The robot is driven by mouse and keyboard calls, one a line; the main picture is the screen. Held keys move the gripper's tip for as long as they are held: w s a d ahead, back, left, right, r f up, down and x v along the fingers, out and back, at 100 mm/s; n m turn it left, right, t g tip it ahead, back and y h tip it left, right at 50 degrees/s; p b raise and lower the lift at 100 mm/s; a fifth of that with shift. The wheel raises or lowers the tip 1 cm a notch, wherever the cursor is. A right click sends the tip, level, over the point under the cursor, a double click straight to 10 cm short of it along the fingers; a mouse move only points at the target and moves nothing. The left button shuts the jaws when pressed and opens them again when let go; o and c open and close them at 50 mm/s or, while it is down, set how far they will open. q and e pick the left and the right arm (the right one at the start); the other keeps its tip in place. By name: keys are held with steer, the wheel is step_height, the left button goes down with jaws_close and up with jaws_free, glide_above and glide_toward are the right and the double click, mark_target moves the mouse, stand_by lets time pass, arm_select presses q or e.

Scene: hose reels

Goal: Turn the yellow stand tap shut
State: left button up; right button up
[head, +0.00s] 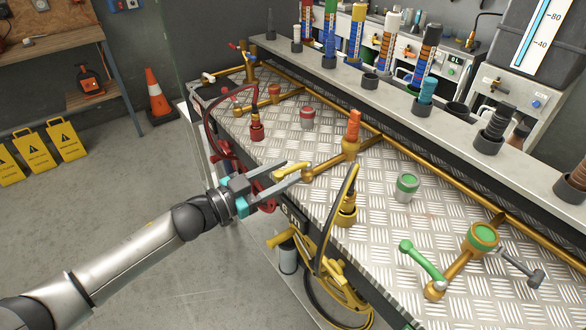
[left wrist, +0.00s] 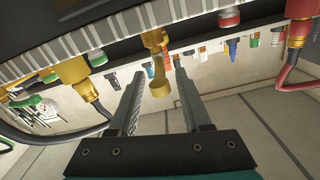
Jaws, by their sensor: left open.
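The yellow tap lever (head: 290,171) lies at the near edge of the ribbed metal bench, at the end of a short brass pipe (head: 328,163). My left gripper (head: 294,171) reaches in from the left, with its two fingers open on either side of the lever. In the left wrist view, a gold-yellow tap part (left wrist: 159,80) shows between the spread fingertips (left wrist: 157,82), with a gap to each finger. I cannot tell whether either finger touches it in the head view. My right gripper is not in view.
An orange-handled tap (head: 353,130) stands just behind. A yellow hose coupling (head: 346,208) is to the right, with its hose looping over the edge. A red coupling (head: 257,131) is to the left. A green lever tap (head: 424,262) is at the front right.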

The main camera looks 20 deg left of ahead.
arm_select(q)
steer(key=shift+x, duration=1.45)
jaws_close()
stand_by(0.4)
